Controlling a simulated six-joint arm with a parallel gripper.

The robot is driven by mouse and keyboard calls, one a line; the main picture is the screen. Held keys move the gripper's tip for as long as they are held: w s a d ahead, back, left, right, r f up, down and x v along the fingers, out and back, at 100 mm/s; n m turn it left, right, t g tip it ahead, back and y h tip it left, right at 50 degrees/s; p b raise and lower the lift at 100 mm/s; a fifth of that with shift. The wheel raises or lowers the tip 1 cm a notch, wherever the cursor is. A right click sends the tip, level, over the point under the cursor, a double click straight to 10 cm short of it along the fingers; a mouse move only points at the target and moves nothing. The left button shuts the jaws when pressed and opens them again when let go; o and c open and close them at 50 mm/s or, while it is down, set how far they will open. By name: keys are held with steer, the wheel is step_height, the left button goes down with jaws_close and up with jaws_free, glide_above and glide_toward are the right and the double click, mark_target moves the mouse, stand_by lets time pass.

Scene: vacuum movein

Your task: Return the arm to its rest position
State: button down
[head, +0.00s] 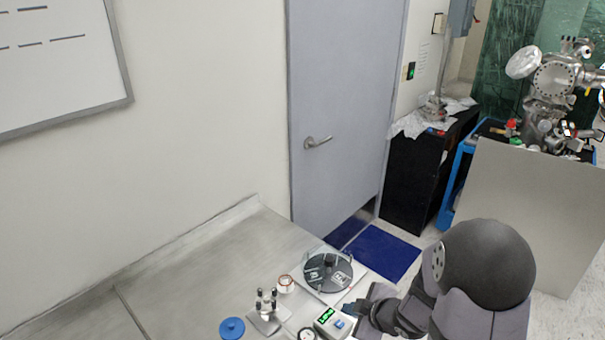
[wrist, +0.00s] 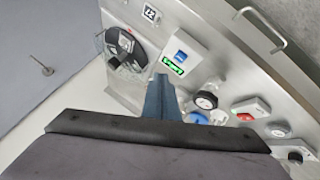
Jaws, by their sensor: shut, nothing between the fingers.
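My gripper (wrist: 160,90) shows in the wrist view as a narrow blue-grey finger shape, shut, with nothing seen between the fingers. In the head view my dark arm comes in from the lower right, and its end is low beside the steel bench (head: 190,268). The box with a green display (head: 330,321) is just left of the arm's end in the head view. It also shows just beyond the fingertips in the wrist view (wrist: 184,50). A round chamber with a dark lid (head: 328,271) stands behind that box, apart from the gripper.
A blue disc (head: 232,328), a small metal fixture (head: 266,305) and a copper-coloured ring piece (head: 286,284) are on the bench. The wrist view shows a gauge (wrist: 206,101), a red button (wrist: 245,117) and a metal handle (wrist: 262,24). The bench's left part is clear.

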steer(key=s+d+f+m+g+h, duration=0.3)
steer(key=s+d+f+m+h, duration=0.15)
steer(key=s+d, duration=0.25)
steer(key=s+d+m+g, duration=0.3)
steer(key=s+m+g, duration=0.35)
steer(key=s, duration=0.55)
steer(key=s+a+r+m+g, duration=0.1)
steer(key=s+a+r+m, duration=0.25)
steer(key=s, duration=0.25)
steer(key=w+a+r+n+t+y, duration=0.1)
steer(key=w+a+r+t, duration=0.2)
steer(key=a+r, duration=0.3)
steer(key=shift+w+r, duration=0.3)
steer(key=shift+w, duration=0.3)
